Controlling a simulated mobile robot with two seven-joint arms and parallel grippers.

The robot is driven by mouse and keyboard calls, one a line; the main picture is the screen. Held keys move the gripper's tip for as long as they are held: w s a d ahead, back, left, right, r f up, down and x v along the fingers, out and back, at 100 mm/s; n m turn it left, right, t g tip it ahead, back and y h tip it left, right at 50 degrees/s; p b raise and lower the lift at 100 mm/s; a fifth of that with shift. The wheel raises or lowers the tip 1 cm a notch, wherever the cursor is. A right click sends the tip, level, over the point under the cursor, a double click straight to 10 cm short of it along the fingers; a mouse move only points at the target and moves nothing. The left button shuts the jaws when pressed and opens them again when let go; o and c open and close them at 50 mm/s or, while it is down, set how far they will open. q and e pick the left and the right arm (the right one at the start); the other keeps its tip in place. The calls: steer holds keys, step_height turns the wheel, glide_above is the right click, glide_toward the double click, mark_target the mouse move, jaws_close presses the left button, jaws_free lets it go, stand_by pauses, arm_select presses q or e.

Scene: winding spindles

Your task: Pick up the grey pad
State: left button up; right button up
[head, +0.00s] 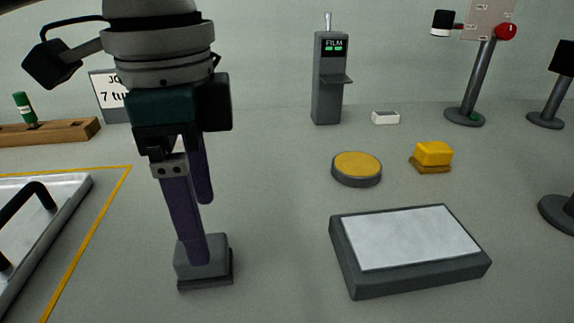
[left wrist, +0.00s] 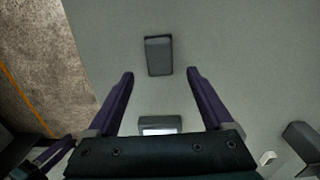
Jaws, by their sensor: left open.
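In the left wrist view a dark grey block, apparently the pad (left wrist: 158,55), lies just beyond the open, empty fingertips (left wrist: 160,73).
A large dark block with a pale top (head: 410,238) stands to the right. A round yellow-topped disc (head: 357,167) and yellow block (head: 433,154) lie behind it. A metal tray (head: 62,200) is at left. Floor between pad and large block is clear.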

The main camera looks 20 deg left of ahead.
arm_select(q)
step_height(320, 180, down, 6)
steer(key=shift+s+a+r+b, duration=0.1)
steer(key=shift+r+b, duration=0.05)
steer(key=shift+b, duration=0.7)
steer(key=shift+c, duration=0.2)
jaws_close()
